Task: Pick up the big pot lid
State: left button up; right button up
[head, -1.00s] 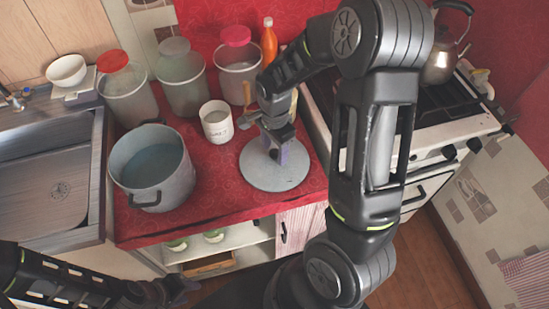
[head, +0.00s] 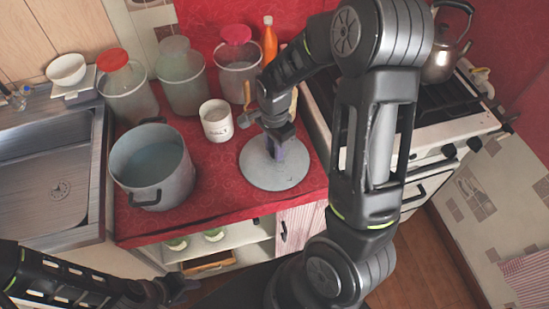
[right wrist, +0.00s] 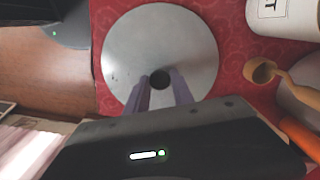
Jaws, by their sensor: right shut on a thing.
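The big pot lid (head: 262,176) is a flat grey metal disc on the red counter, right of the big pot. It also shows in the right wrist view (right wrist: 190,45), with a dark round knob (right wrist: 159,79) at its middle. My right gripper (head: 274,152) points down over the lid's middle and is shut on the knob, its purple fingers on either side. In the right wrist view my right gripper (right wrist: 160,88) has its fingertips at the knob. The lid looks flat on the counter. My left gripper (head: 172,287) is low at the left, in front of the counter; its jaws are unclear.
The big grey pot (head: 152,170) stands open left of the lid. A white mug (head: 216,121) is behind the lid. Several canisters and an orange bottle (head: 269,42) line the wall. The stove (head: 440,110) is at right, the sink (head: 50,180) at left.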

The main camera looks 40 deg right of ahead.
grip_shut()
dwell(0.8)
